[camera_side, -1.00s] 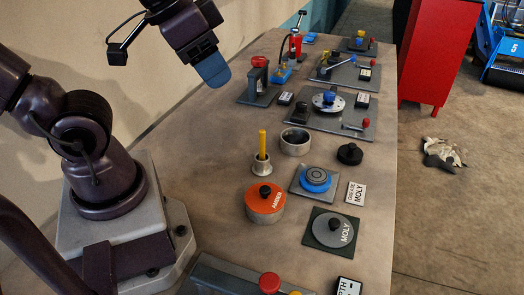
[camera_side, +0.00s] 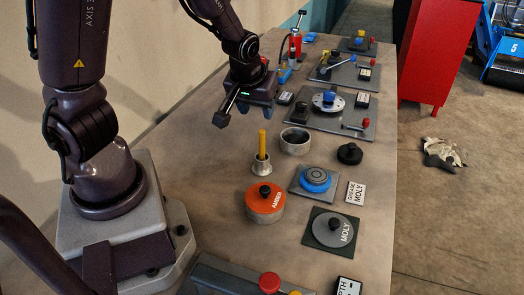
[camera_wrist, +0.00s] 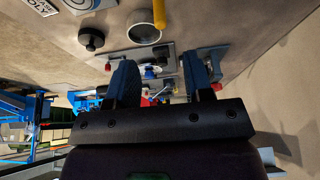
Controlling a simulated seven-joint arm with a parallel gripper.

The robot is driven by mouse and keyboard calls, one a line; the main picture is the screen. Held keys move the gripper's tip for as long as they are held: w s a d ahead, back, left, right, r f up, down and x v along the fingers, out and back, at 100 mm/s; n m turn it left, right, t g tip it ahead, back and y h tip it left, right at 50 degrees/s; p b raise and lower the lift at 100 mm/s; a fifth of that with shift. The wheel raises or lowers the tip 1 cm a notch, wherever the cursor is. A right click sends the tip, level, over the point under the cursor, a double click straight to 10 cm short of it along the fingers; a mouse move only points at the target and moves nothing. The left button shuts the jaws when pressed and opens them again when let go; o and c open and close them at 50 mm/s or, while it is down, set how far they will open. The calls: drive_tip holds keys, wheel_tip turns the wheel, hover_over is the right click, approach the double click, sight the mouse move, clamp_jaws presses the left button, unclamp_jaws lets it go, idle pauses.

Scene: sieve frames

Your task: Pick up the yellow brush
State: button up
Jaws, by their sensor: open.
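The yellow brush (camera_side: 262,143) stands upright, its handle up and its lower end hidden in a small metal cup (camera_side: 261,168). In the wrist view the yellow handle (camera_wrist: 146,24) shows at the top edge, in front of a grey round dish. My gripper (camera_side: 258,109) is in the air just above and behind the brush in the side view, apart from it. Its two blue fingers point down and are spread with nothing between them in the wrist view (camera_wrist: 160,82).
An open grey dish (camera_side: 295,142) stands right of the brush. An orange-lidded tin (camera_side: 265,201) is in front. A black knob (camera_side: 350,153) and a blue round part on a plate (camera_side: 315,180) lie to the right. Several mounted fixtures stand behind. The bench left of the cup is clear.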

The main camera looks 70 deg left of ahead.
sight(263, 139)
drive_tip(key=shift+s+x, duration=0.15)
drive_tip(key=shift+x, duration=3)
drive_tip(key=shift+s+x, duration=0.1)
drive_tip(key=shift+x, duration=3.05)
drive_tip(key=shift+d+f, duration=0.15)
drive_tip(key=shift+c, duration=0.2)
clamp_jaws()
